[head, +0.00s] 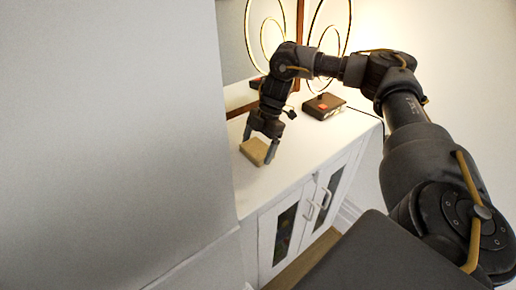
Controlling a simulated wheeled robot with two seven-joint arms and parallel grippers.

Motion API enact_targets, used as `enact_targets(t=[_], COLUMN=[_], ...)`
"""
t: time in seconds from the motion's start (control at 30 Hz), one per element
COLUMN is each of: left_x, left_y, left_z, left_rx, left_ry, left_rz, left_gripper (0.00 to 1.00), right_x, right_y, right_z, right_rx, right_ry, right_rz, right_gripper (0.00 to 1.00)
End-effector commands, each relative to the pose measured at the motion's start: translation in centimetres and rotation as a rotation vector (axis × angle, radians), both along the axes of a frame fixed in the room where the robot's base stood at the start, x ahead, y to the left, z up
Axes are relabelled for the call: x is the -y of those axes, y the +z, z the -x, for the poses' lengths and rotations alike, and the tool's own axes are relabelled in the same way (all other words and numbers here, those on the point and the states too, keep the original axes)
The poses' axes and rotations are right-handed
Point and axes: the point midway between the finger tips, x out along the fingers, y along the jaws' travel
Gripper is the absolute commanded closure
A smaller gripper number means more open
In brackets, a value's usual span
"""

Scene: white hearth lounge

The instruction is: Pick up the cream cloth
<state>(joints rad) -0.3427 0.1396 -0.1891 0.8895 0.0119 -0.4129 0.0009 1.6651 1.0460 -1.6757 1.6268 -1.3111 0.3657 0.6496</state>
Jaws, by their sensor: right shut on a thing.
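The cream cloth (254,151) is a small folded tan-cream block over the white cabinet top, near its left end. My right gripper (260,147) reaches down to it from above and is shut on it. One finger is on each side of the cloth. I cannot tell whether the cloth still touches the cabinet top. My left gripper is not in view.
The white cabinet (290,172) has glass-panelled doors with white handles. A large pale wall (110,140) fills the left side, close to the cabinet's left end.

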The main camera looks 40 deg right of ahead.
Motion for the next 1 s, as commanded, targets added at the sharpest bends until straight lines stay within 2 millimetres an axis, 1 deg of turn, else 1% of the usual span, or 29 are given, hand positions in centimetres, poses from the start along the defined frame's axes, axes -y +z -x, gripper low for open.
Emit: enact_targets(t=[0.07, 0.17, 0.27, 0.3, 0.33, 0.4, 0.43, 0.6, 0.7, 0.83, 1.0], left_x=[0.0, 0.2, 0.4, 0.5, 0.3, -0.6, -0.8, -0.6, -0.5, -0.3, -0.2], left_y=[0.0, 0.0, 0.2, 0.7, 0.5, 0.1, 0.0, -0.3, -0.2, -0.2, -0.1], left_z=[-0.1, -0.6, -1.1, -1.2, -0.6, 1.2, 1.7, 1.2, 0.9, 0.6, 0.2], left_rx=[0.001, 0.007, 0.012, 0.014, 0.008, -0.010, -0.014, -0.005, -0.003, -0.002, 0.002], left_ry=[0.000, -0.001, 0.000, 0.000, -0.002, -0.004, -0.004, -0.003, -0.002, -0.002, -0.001], left_rz=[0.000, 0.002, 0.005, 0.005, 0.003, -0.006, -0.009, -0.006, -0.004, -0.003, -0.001], left_gripper=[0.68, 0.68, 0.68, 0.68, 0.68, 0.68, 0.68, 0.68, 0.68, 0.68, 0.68], right_x=[0.0, -0.1, -1.2, -1.8, -2.2, -3.2, -3.6, -6.5, -7.8, -9.0, -9.7], right_y=[0.8, 2.4, 4.6, 5.8, 6.6, 8.3, 9.0, 10.4, 11.2, 12.0, 12.5], right_z=[-0.1, -0.1, 1.1, 1.7, 2.2, 3.1, 3.6, 6.6, 7.9, 9.1, 9.9], right_rx=[0.003, 0.005, 0.005, 0.007, 0.006, 0.008, 0.007, 0.004, 0.004, 0.003, 0.001], right_ry=[0.000, 0.000, 0.007, 0.008, 0.007, 0.008, 0.007, 0.008, 0.006, 0.004, 0.002], right_rz=[-0.001, -0.002, -0.002, -0.001, 0.000, 0.001, 0.001, 0.001, 0.000, 0.000, 0.000], right_gripper=[0.33, 0.33, 0.33, 0.33, 0.33, 0.33, 0.33, 0.33, 0.33, 0.33, 0.33])
